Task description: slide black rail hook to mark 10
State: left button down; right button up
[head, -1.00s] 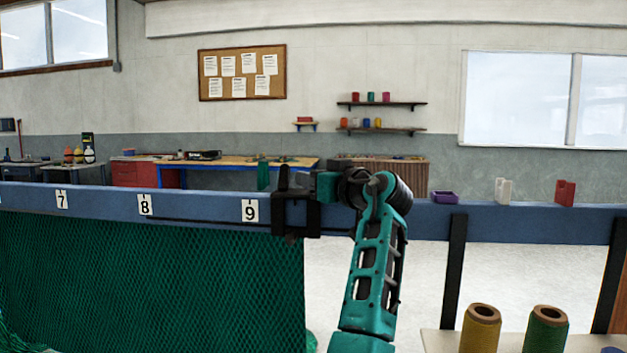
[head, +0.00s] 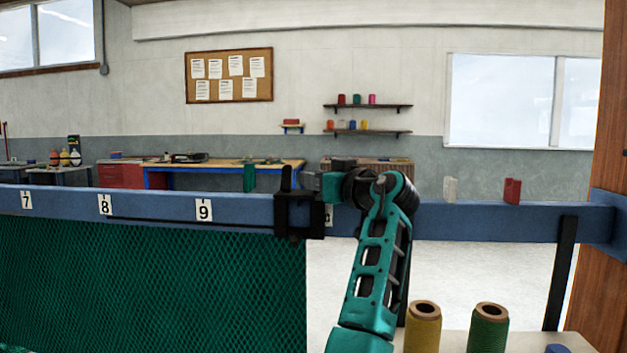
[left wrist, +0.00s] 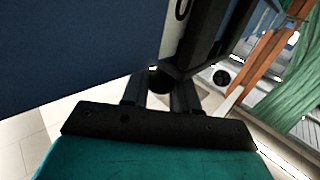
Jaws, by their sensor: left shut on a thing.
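The black rail hook (head: 290,214) sits around the blue rail (head: 250,207), right of the mark 9 plate (head: 204,210). The mark 10 plate (head: 329,214) shows at the hook's right edge, partly covered, with only its last digit visible. My left gripper (head: 308,182) is shut on the upper part of the hook, its teal arm reaching up from below. In the left wrist view the fingers (left wrist: 160,97) close on a black part of the hook (left wrist: 205,35), with the white plate (left wrist: 175,35) beside it. My right gripper is not in view.
A green net (head: 150,285) hangs below the rail, its right edge under the hook. Farther right, a white block (head: 450,189) and a red block (head: 512,191) stand at the rail. Yellow (head: 424,330) and green (head: 489,330) spools stand in front.

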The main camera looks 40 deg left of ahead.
pick_arm(q)
jog(key=shift+w+d, duration=0.1)
jog(key=shift+d, duration=0.05)
jog(key=c, duration=0.9)
grip_release()
jog(key=b+v, duration=0.1)
jog(key=v, duration=1.2)
jog(key=shift+c, duration=0.3)
